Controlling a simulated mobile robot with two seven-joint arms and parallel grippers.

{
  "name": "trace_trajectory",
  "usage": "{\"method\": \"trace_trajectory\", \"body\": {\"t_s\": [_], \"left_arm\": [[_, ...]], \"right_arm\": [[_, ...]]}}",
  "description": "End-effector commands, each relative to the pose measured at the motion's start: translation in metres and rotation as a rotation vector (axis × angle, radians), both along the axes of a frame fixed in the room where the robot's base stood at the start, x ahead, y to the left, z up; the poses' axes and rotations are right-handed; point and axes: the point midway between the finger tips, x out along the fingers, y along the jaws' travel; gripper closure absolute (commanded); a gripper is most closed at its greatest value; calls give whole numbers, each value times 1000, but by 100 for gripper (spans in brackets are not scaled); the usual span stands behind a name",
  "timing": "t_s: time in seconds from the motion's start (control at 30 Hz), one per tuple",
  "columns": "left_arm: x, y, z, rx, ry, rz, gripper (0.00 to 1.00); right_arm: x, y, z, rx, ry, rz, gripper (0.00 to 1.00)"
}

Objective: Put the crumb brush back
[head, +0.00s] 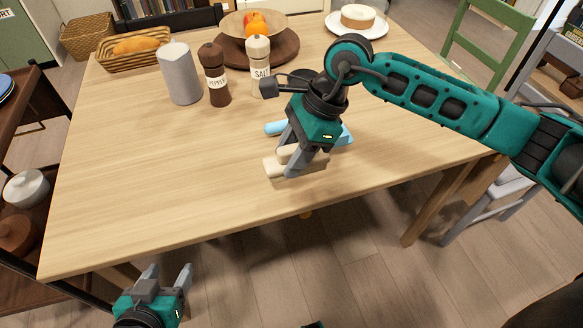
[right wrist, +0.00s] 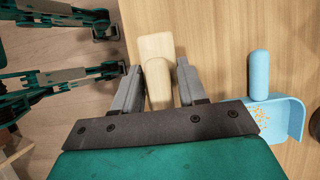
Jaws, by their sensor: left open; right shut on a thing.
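The crumb brush is a cream, pale wooden piece (head: 285,167) near the front edge of the table. My right gripper (head: 300,158) is shut on it, and the right wrist view shows the brush (right wrist: 157,72) between the two fingers. I cannot tell whether it touches the table. The light blue dustpan (head: 346,137) lies partly hidden behind my right gripper. In the right wrist view the dustpan (right wrist: 291,118) holds orange crumbs, and its rounded blue handle (right wrist: 260,78) is clear. My left gripper (head: 168,276) is open and empty, in front of the table, low in the head view.
The table's left front is clear.

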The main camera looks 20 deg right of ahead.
Motion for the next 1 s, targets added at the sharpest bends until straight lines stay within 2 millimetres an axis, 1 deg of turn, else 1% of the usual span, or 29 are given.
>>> {"method": "trace_trajectory", "body": {"t_s": [0.07,0.3,0.57,0.7,0.73,0.97,1.0], "left_arm": [[0,0,-1,0,0,0,39],[0,0,-5,-2,4,-1,39],[0,-1,-4,-3,3,-1,39],[0,-1,-8,-2,4,-3,39],[0,-1,-6,-2,4,-4,39],[0,-1,-5,0,2,-7,39],[0,-1,-5,1,2,-8,39]], "right_arm": [[0,0,-7,0,3,-1,91],[-1,0,-41,0,4,-1,91],[0,0,-42,0,0,1,91],[0,0,-47,0,0,0,91],[0,0,-45,-1,1,0,55],[0,0,-45,-1,1,0,33],[0,0,-45,-1,1,0,33]]}}
